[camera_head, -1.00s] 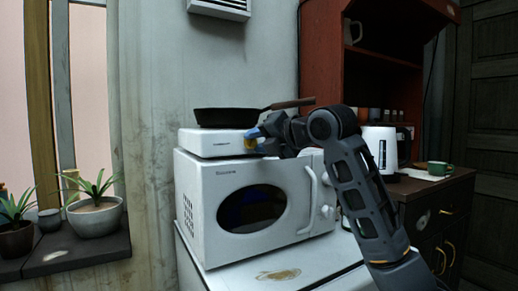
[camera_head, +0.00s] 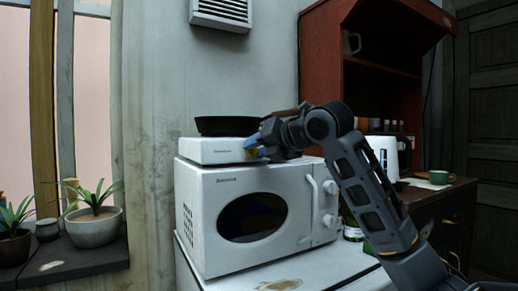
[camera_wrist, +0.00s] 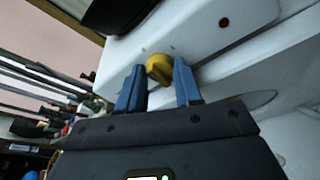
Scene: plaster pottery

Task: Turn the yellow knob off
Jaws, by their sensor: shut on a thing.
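The yellow knob (camera_wrist: 159,68) sits on the front face of a white hot plate, which shows in the head view (camera_head: 208,151) on top of the microwave. In the wrist view my gripper (camera_wrist: 159,76) has one blue finger on each side of the knob and is shut on it. In the head view my gripper (camera_head: 256,146) is at the hot plate's right front and mostly hides the knob. A red dot (camera_wrist: 224,22) marks the hot plate's face beside the knob.
A black skillet (camera_head: 226,126) stands on the hot plate, its handle pointing right behind my arm. The white microwave (camera_head: 205,235) is below. A white kettle (camera_head: 383,150) and a green cup (camera_head: 440,177) stand on the right. Potted plants (camera_head: 95,228) stand at left.

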